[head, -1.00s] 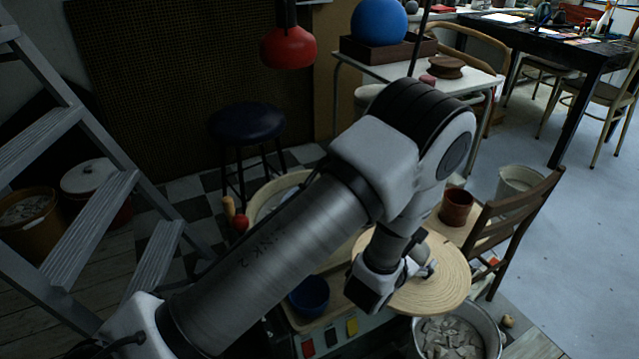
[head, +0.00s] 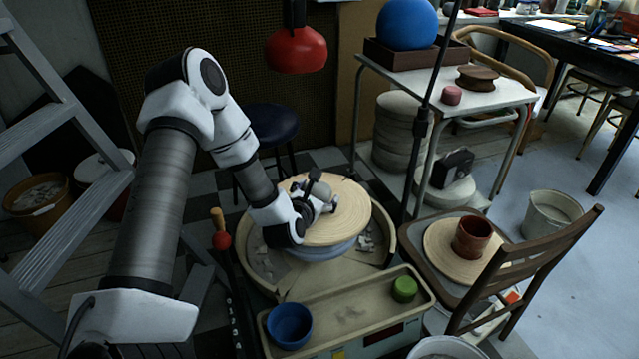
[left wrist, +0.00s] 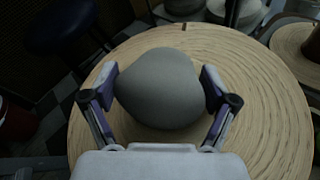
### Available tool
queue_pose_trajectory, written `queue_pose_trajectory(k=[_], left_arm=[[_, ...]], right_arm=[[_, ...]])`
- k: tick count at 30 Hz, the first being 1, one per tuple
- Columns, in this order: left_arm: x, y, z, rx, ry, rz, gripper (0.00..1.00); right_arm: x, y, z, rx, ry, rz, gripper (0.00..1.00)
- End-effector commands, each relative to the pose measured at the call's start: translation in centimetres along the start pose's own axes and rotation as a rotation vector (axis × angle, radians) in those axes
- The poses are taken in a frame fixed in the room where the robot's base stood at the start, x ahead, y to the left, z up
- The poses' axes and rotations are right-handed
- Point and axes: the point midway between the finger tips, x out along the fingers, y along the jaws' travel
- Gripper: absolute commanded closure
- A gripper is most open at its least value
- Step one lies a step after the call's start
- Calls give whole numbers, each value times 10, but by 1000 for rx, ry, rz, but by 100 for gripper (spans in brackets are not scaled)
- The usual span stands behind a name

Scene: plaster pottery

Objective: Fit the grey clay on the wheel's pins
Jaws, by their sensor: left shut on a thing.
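The grey clay (left wrist: 160,90) is a smooth rounded lump in the middle of a round pale wooden bat (left wrist: 255,115). My left gripper (head: 322,194) is shut on the clay, with a finger on each side of it. In the head view the clay is mostly hidden by the gripper. The bat (head: 348,220) lies level over the wheel (head: 325,253), whose blue-grey edge shows under the bat's near side. I cannot tell whether the bat touches the wheel. The pins are hidden beneath the bat. My right gripper is not in view.
A splash pan (head: 262,268) surrounds the wheel. Its front tray holds a blue bowl (head: 289,325) and a green item (head: 404,289). A chair (head: 520,270) at right bears another bat (head: 436,255) with a red-brown pot (head: 473,237). A red lamp (head: 296,50) hangs behind; a ladder (head: 75,235) stands left.

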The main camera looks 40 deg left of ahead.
Motion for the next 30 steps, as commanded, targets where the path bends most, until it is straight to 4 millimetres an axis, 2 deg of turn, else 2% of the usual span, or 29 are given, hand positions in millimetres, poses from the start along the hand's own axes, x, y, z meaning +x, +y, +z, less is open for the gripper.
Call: queue_pose_trajectory(k=[4, 19, 30], left_arm=[[1, 8, -4, -5, -2, 13, 84], [12, -2, -40, -4, -1, 13, 84], [14, -4, -44, -5, -2, 13, 84]], right_arm=[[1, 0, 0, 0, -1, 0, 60], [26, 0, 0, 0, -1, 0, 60], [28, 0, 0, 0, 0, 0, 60]])
